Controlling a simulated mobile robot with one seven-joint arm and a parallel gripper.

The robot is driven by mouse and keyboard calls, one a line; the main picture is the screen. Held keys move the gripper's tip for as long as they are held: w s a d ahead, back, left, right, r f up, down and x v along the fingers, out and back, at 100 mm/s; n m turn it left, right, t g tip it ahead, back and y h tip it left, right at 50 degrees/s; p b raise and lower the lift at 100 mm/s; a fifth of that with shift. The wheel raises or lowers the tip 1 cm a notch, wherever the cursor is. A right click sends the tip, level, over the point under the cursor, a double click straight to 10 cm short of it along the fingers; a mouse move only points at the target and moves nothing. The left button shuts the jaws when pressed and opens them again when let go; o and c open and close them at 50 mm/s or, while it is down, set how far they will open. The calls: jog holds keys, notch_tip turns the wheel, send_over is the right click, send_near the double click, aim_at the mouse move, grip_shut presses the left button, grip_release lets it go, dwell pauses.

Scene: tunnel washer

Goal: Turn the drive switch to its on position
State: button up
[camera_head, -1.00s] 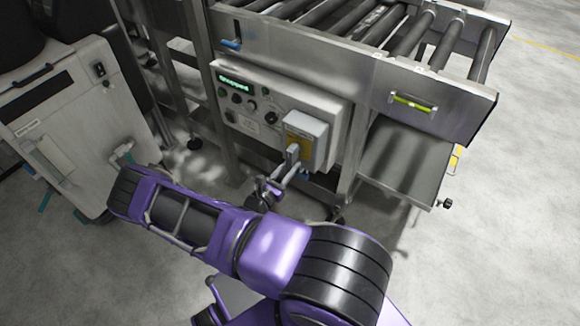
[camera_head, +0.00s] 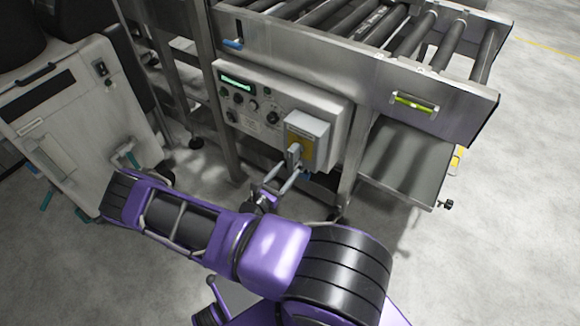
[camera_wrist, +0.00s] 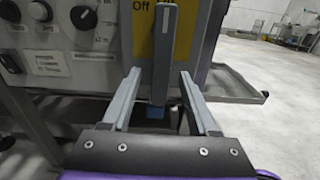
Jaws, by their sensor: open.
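The grey control panel (camera_head: 330,103) on the conveyor frame carries a grey box (camera_head: 316,128) with a yellow plate (camera_head: 303,143). A grey lever handle (camera_wrist: 160,52) stands roughly upright on that plate, with "Off" printed at its upper left in the wrist view. A black rotary knob (camera_wrist: 84,18) with a white mark sits left of the box, above a label too blurred to read. I cannot tell which is the drive switch. My gripper (camera_wrist: 160,76) is open, its fingers appearing on either side of the lever's lower part; contact is not clear. It also shows below the lever in the head view (camera_head: 289,170).
Smaller knobs and a green display (camera_head: 237,83) are on the panel's left. A metal shelf (camera_head: 405,160) juts out at right below the roller conveyor (camera_head: 400,45). A pale cabinet (camera_head: 75,110) stands at left. The floor at far right is clear.

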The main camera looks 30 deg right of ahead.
jog(key=v, duration=1.4)
jog(key=shift+s+a, duration=0.2)
jog(key=shift+a, duration=0.1)
